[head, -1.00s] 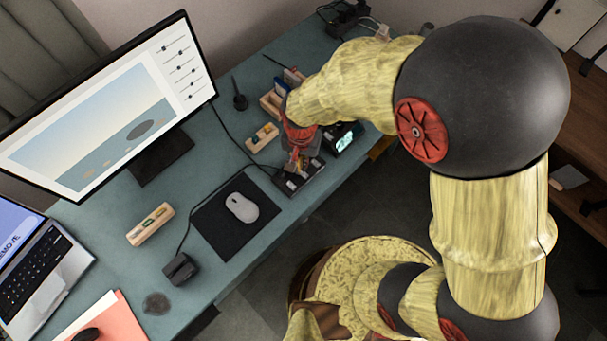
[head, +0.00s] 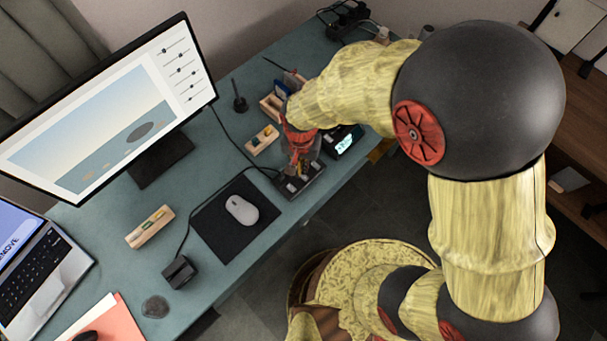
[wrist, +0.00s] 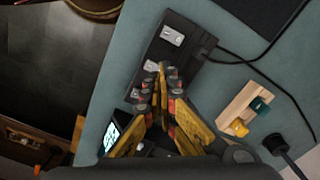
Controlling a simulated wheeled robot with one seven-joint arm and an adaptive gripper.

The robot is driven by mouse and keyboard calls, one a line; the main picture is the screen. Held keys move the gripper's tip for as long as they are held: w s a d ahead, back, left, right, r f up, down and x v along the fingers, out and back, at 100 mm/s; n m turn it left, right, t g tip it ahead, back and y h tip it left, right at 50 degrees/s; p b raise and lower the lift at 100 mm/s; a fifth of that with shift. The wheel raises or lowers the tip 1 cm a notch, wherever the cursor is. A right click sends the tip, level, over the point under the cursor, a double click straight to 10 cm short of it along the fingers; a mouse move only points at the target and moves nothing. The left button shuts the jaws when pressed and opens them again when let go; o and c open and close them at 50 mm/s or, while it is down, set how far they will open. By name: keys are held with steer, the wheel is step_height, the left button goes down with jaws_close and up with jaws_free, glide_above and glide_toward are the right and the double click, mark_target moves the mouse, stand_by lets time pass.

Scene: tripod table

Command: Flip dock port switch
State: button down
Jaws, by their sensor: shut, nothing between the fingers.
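The dock is a black box (head: 312,186) with light grey switches on top, near the front edge of the desk. In the wrist view the dock (wrist: 188,58) shows a grey switch (wrist: 172,36) near its far end, a second switch (wrist: 150,66) beside my fingertips, and another pale one lower left. My gripper (head: 293,168) points down over the dock, and its fingertips (wrist: 162,68) are together with nothing between them. They are close above or at the dock's top; I cannot tell whether they touch it. My fingers hide part of the dock.
A lit-screen device (head: 345,140) stands just beside the dock. A wooden block with coloured pieces (head: 262,139) and a wooden organiser (head: 270,104) are close behind. The mouse (head: 242,209) lies on a black pad (head: 217,235). Cables run from the dock.

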steer(key=shift+f+b, duration=0.6)
steer(key=shift+f, duration=0.5)
stand_by(1.0)
steer(key=shift+r+p, duration=2.9)
steer(key=shift+r, duration=0.7)
steer(key=shift+n, duration=0.3)
